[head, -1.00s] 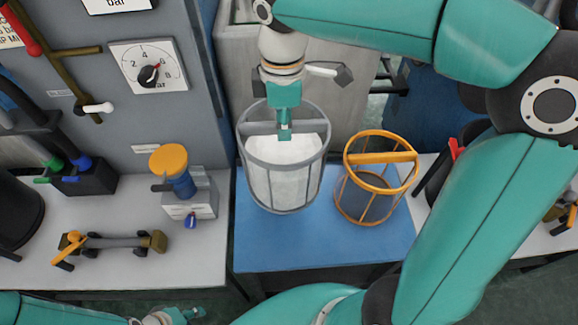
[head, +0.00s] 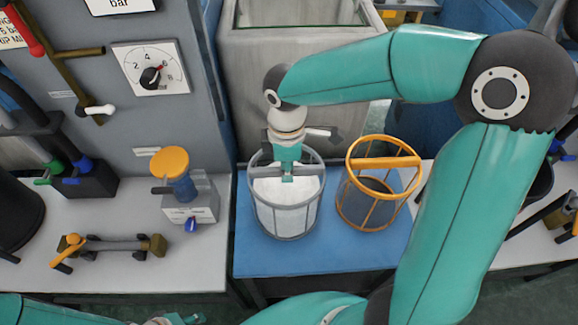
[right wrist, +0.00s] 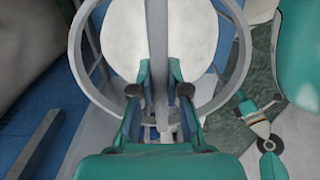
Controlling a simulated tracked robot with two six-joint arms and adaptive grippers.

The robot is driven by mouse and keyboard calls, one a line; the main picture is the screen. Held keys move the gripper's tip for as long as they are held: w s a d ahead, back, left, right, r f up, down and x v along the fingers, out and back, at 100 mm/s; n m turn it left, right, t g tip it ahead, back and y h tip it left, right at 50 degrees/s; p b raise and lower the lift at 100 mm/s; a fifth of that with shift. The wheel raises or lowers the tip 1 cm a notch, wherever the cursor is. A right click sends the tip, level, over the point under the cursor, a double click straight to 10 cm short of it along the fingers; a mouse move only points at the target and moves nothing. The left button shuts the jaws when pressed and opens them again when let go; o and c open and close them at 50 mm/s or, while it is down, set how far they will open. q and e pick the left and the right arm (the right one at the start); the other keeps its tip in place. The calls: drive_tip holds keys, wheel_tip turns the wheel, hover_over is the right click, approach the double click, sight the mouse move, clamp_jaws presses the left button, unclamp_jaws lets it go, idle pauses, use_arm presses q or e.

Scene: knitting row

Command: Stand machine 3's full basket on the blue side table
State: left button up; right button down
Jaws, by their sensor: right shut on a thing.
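The full basket (head: 285,222) is grey-framed with white material inside, and it is upright over the blue side table (head: 300,262). Its base looks at or very near the tabletop; I cannot tell whether it touches. My right gripper (head: 287,177) is shut on the bar across the basket's top. In the right wrist view the fingers (right wrist: 160,92) straddle that bar, with the white contents (right wrist: 190,45) below. My left gripper (head: 180,319) shows only partly at the bottom edge of the head view, and its jaws are unclear.
An orange-rimmed basket (head: 383,165) stands close to the right on the same table. A grey bin (head: 300,60) is behind. The white bench (head: 110,275) at left holds a yellow-capped blue device (head: 175,175) and a bar with an orange lever (head: 110,245). The table's front strip is clear.

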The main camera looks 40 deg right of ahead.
drive_tip(key=c, duration=1.2)
unclamp_jaws()
drive_tip(key=shift+r, duration=0.2)
wheel_tip(320, 180, up, 12)
drive_tip(key=shift+f+p, duration=0.1)
drive_tip(key=shift+p, duration=0.35)
